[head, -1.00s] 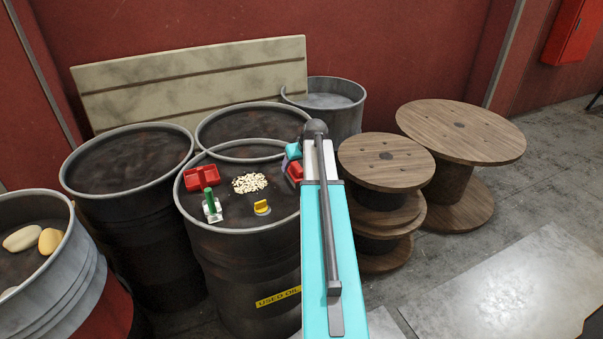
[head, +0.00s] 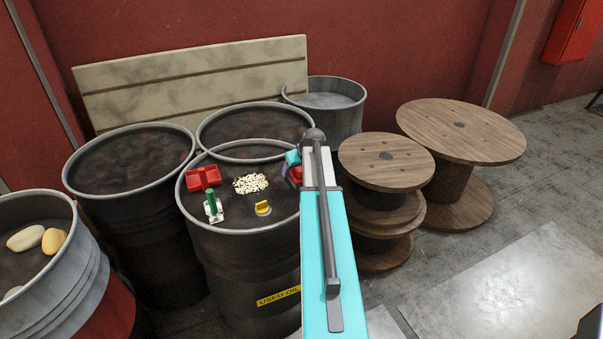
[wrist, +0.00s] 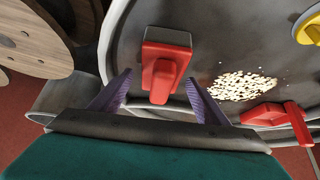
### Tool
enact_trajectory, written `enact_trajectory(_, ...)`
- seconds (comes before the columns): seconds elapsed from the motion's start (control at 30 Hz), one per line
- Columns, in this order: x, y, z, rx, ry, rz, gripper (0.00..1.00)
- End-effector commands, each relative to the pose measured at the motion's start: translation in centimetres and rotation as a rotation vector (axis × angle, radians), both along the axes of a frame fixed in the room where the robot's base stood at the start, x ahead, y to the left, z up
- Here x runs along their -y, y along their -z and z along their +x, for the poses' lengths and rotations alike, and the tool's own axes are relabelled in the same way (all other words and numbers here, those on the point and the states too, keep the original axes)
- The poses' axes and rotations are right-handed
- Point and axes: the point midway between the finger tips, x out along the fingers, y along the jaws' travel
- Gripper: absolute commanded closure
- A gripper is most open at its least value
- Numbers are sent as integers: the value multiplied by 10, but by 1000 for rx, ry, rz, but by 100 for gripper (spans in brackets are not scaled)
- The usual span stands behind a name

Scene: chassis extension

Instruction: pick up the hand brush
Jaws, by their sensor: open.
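The hand brush (wrist: 162,72), red with a grey-brown side, lies on the drum top (wrist: 122,52). In the wrist view it is centred ahead of my gripper (wrist: 159,78). The two purple fingers are open, one on each side of its red handle end, with gaps visible on both sides. I cannot tell how far above the drum top the fingertips are. In the head view my arm and gripper (head: 293,174) cover most of the brush at the right edge of the drum.
Pale pellets (head: 251,184) lie mid-drum, with a red dustpan-like piece (head: 203,177), a green-and-white object (head: 213,206) and a yellow piece (head: 263,208) around them. Other drums stand behind and left. Wooden spools (head: 386,162) stand close on the right.

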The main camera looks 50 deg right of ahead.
Motion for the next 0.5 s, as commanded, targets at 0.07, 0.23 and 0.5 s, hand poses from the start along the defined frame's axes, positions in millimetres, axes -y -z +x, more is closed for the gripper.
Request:
enact_trajectory(0.07, 2, 5, 4, -2, -1, 2, 31)
enact_trajectory(0.23, 5, 17, 11, -1, -1, 1, 31)
enact_trajectory(0.5, 5, 21, 12, 0, 1, 1, 31)
